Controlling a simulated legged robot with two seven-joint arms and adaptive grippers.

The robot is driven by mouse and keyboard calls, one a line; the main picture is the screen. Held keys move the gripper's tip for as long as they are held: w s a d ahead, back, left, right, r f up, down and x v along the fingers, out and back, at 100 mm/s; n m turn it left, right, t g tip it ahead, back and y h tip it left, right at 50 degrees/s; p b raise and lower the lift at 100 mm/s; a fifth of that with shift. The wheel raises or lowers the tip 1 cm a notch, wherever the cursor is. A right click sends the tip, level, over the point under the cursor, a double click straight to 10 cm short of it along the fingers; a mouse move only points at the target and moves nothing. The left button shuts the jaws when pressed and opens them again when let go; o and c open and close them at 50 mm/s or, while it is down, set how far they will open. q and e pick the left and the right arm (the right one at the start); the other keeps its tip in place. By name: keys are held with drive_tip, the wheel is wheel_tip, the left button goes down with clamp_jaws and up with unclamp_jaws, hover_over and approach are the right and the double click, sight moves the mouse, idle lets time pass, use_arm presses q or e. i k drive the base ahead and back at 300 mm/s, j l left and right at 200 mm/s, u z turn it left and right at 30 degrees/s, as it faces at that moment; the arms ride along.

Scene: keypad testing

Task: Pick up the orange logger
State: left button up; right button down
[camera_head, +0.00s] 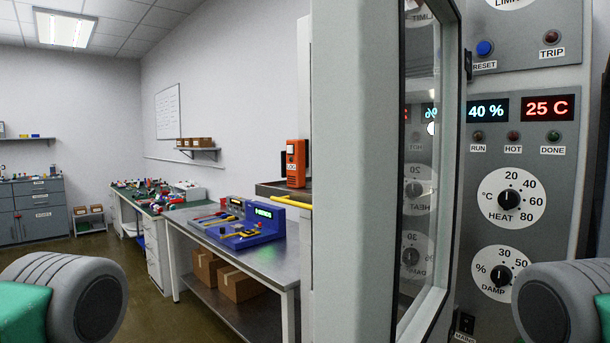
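The orange logger (296,163) stands upright near the middle of the head view, with a pale label on its front. It rests on a dark raised surface (267,189) beside a yellow bar (291,202). A large grey door edge stands just to its right. Only grey and green parts of my arms show, at the lower left and lower right corners. Neither gripper is in view, and nothing is seen touching the logger.
A chamber panel (508,235) with dials fills the right, beside an open glazed door (425,190). A steel bench (262,262) holds blue test fixtures (257,228), with cardboard boxes (238,285) below. Open floor (152,310) lies at the lower left.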

sight(295, 168)
drive_tip(key=i+j+z, duration=0.1)
drive_tip(key=j+z, duration=0.7)
drive_tip(key=j, duration=0.2)
drive_tip(key=j+z, duration=0.4)
drive_tip(key=j, duration=0.15)
drive_tip(key=k+j+z, duration=0.1)
drive_tip(key=j+z, duration=0.6)
drive_tip(key=j, duration=0.8)
drive_tip(key=j+z, duration=0.3)
drive_tip(key=j, duration=0.8)
